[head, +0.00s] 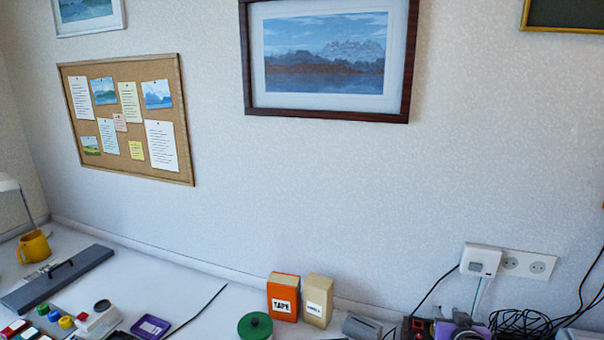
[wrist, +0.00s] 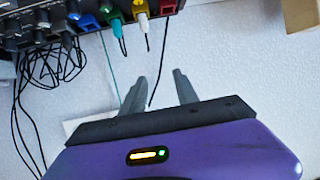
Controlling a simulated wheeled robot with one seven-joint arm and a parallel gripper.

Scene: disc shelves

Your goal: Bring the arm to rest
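In the wrist view my gripper (wrist: 159,76) shows two grey fingers standing apart, with a dark palm and a purple housing behind them. Nothing is held between the fingers. A thin black cable hangs behind the gap, and I cannot tell how far off it is. In the head view a purple part shows at the bottom right edge among cables; it may be my gripper, but it is cut off by the frame.
A dark device (wrist: 70,25) with colored plugs spans the top left of the wrist view. In the head view, an orange tape box (head: 283,297), a tan box (head: 318,300), a green-lidded tin (head: 255,326) and black cables (head: 520,322) line the desk by the wall.

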